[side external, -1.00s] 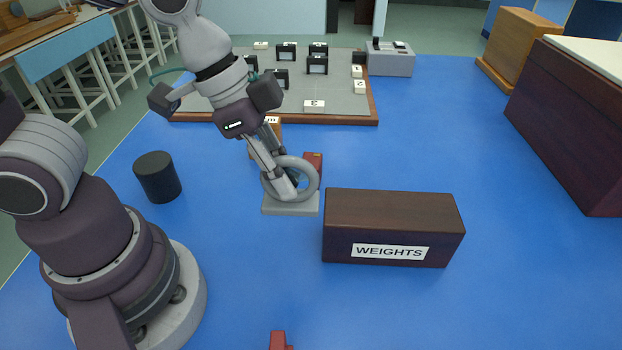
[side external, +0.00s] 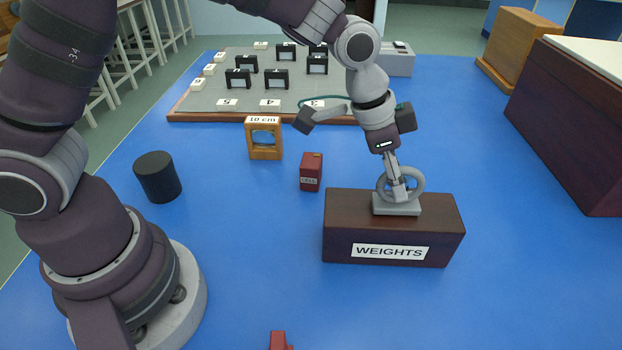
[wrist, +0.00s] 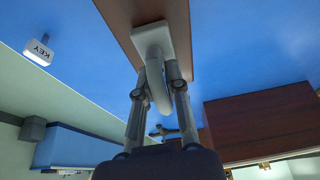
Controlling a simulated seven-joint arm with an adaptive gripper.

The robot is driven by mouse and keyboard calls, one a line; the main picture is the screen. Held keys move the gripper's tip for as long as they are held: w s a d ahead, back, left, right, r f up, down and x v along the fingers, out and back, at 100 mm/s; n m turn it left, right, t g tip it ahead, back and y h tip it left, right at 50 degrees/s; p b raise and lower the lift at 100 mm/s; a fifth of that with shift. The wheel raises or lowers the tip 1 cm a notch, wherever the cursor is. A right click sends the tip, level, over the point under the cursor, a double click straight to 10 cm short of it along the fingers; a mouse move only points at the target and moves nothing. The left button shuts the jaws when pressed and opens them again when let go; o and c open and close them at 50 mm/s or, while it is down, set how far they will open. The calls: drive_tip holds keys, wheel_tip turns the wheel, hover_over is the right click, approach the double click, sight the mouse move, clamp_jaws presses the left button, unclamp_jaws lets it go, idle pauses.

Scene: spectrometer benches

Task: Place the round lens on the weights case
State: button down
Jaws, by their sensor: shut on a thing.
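The round lens (side external: 417,186) is a grey ring on a flat rectangular base. It is upright over the top of the weights case (side external: 341,226), a dark brown box labelled WEIGHTS. Its base appears to touch the case's top, toward the back right of the middle; I cannot tell if a small gap is left. My gripper (side external: 398,190) is shut on the ring from above. In the wrist view the lens base (wrist: 152,38) lies over the brown case top (wrist: 118,12), with my fingers (wrist: 160,100) on either side of the ring.
A small red CELL box (side external: 311,173) stands left of the case. A wooden 10 cm frame (side external: 264,138) and a black cylinder (side external: 157,177) are farther left. A grey board (side external: 230,112) with black holders lies behind. The blue table right of the case is clear.

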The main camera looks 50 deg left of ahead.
drive_tip(key=shift+f, duration=0.1)
drive_tip(key=c, duration=1.5)
unclamp_jaws()
drive_tip(key=shift+c, duration=0.2)
drive_tip(key=o, duration=0.4)
drive_tip(key=v, duration=1.3)
drive_tip(key=s+a+f+n+t+y, duration=0.2)
drive_tip(key=s+a+n+y, duration=0.1)
drive_tip(key=s+a+n, duration=0.6)
drive_tip(key=s+a, duration=0.2)
drive_tip(key=s, duration=0.1)
drive_tip(key=shift+a+f, duration=0.2)
drive_tip(key=shift+a, duration=0.05)
drive_tip(key=shift+w, duration=0.1)
